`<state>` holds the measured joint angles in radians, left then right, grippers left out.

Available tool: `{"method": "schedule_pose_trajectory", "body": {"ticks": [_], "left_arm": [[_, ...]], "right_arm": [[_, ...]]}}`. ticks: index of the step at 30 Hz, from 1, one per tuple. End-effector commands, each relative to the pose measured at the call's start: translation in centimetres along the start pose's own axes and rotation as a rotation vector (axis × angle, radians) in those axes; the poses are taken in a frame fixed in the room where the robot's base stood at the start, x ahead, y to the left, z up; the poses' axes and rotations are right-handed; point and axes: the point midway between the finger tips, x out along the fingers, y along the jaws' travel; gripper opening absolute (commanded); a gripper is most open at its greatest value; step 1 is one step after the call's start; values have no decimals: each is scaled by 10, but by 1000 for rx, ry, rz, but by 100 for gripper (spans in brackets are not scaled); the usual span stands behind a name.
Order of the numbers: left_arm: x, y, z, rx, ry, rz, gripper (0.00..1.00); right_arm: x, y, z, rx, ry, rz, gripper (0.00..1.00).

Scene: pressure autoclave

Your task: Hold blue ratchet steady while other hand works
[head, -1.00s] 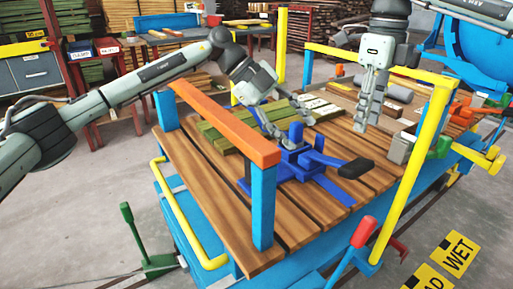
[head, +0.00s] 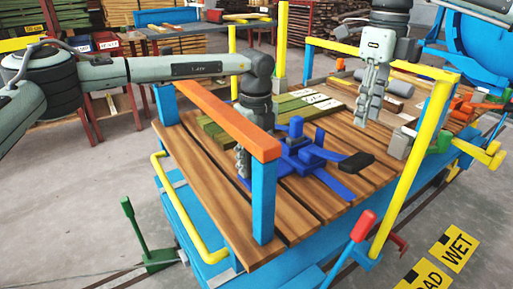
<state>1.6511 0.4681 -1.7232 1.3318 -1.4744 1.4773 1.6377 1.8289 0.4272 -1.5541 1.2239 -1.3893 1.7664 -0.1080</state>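The blue ratchet (head: 308,154) with a black-ended handle sits on the wooden deck of the blue cart. My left gripper (head: 243,163) points down just left of the ratchet, near the orange beam and its blue post. It looks apart from the ratchet's body, though its contact with the blue parts around it is unclear. Its fingers are small and partly hidden, so its opening cannot be told. My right gripper (head: 367,122) hangs over the deck to the right of the ratchet, fingers down and a little apart, with nothing seen between them.
An orange beam (head: 224,122) on blue posts runs along the deck's left side. Green boards (head: 287,106) lie behind the ratchet. A yellow post (head: 413,160) and a grey block (head: 400,143) stand at right. Bare deck planks lie in front of the ratchet.

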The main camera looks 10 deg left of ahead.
Motion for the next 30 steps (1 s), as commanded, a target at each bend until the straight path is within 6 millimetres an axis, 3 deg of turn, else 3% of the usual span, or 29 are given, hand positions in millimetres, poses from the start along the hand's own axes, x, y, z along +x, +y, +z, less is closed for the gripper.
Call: {"method": "schedule_pose_trajectory", "body": {"ticks": [6, 16, 27, 30], "left_arm": [[21, 0, -1, 1, 1, -1, 53], [25, 0, 0, 1, 1, -1, 53], [24, -1, 0, 1, 1, -2, 8], [24, 0, 0, 1, 1, -2, 0]], "right_arm": [[0, 0, 0, 0, 0, 0, 34], [0, 0, 0, 0, 0, 0, 34], [0, 0, 0, 0, 0, 0, 34], [0, 0, 0, 0, 0, 0, 34]]}}
